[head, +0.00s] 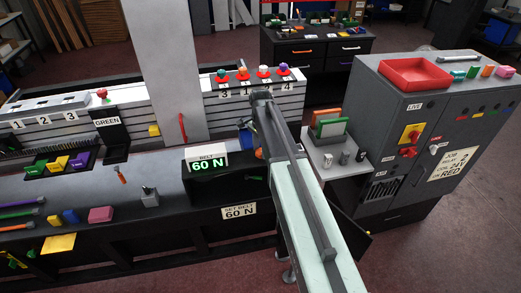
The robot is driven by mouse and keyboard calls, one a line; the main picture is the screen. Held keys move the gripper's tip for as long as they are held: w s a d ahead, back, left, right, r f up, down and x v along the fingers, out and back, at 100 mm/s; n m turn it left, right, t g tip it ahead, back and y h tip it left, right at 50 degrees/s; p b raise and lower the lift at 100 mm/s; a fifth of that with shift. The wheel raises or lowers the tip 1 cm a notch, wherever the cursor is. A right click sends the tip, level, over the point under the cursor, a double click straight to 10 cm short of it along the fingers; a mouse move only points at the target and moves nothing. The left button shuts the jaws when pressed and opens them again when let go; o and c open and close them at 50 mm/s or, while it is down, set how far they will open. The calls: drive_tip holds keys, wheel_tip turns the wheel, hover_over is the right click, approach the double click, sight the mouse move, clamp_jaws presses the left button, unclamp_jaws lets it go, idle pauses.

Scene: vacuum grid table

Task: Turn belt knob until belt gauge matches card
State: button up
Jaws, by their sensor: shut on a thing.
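The belt gauge (208,163) is a box on the dark bench front with a white "BELT" label and green digits reading 60 N. The card (239,210) below it reads "SET BELT 60 N", so the two numbers are the same. My arm comes in from the lower right and bends down just right of the gauge. My gripper (253,145) is there, mostly hidden by my own arm, and is shut on the belt knob. The knob itself is hidden or too small to make out; a bit of orange shows beside the arm.
A grey cabinet (390,103) with a red tray (415,74) stands at the right. A small shelf (331,160) with green and orange panels lies just right of my arm. A grey column (163,60) rises behind the bench. Coloured blocks lie at the left.

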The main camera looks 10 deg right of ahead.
sight(260, 151)
drive_tip(key=shift+m, duration=0.3)
idle(0.4)
drive_tip(key=o, duration=1.4)
drive_tip(key=shift+c, duration=0.2)
wheel_tip(260, 151, up, 8)
drive_tip(key=p, duration=0.8)
drive_tip(key=shift+f, duration=0.1)
